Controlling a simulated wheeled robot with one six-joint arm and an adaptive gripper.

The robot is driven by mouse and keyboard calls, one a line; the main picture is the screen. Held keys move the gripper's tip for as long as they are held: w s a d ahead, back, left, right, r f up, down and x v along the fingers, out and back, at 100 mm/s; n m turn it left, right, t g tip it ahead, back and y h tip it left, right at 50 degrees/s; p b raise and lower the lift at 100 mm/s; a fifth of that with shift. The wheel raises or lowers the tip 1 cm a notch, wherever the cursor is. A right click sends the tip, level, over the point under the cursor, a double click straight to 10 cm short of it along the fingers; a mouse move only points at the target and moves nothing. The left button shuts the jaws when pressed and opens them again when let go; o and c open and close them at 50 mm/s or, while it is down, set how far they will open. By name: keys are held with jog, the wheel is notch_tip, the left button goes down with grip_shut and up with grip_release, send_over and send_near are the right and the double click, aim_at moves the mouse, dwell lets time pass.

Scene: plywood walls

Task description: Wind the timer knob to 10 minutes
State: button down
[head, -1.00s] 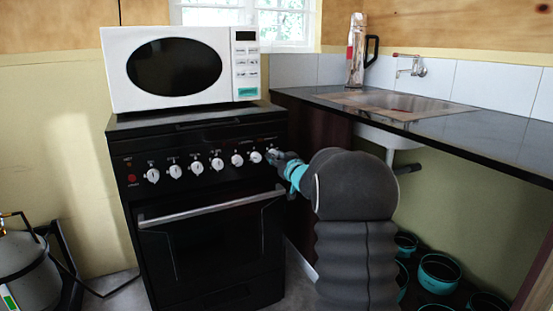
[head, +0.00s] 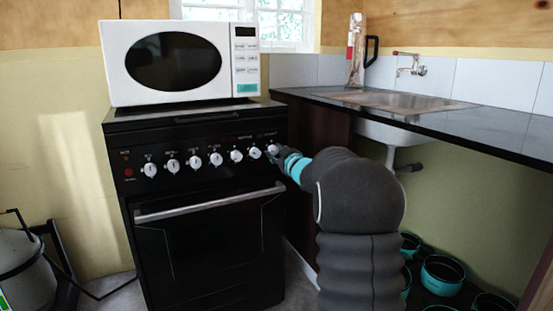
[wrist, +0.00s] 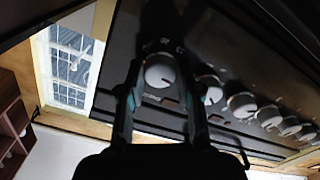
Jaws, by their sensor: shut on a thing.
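The black cooker (head: 215,205) has a row of several white knobs along its front panel. The timer knob (head: 273,149) is taken to be the rightmost one. It also shows as a round white knob in the wrist view (wrist: 160,72). My gripper (head: 276,153) is at this knob, partly covering it in the head view. In the wrist view my gripper (wrist: 160,66) has one finger on each side of the knob and is shut on it. The markings around it are too small and dark to read, so its setting cannot be told.
Other white knobs (head: 236,155) sit close beside the held one. The oven handle (head: 210,204) juts out below. A white microwave (head: 240,62) stands on the cooker. A dark counter (head: 500,138) with a sink is at right, and teal-rimmed pots (head: 442,272) lie beneath it.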

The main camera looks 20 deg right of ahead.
jog(key=shift+n+b, duration=0.65)
jog(key=shift+n, duration=0.45)
jog(key=shift+r, duration=0.1)
jog(key=c, duration=0.8)
grip_release()
jog(key=shift+n, duration=0.3)
jog(key=shift+s, duration=0.1)
jog(key=s, duration=1.1)
jog(key=shift+s+d, duration=0.15)
jog(key=shift+s, duration=0.25)
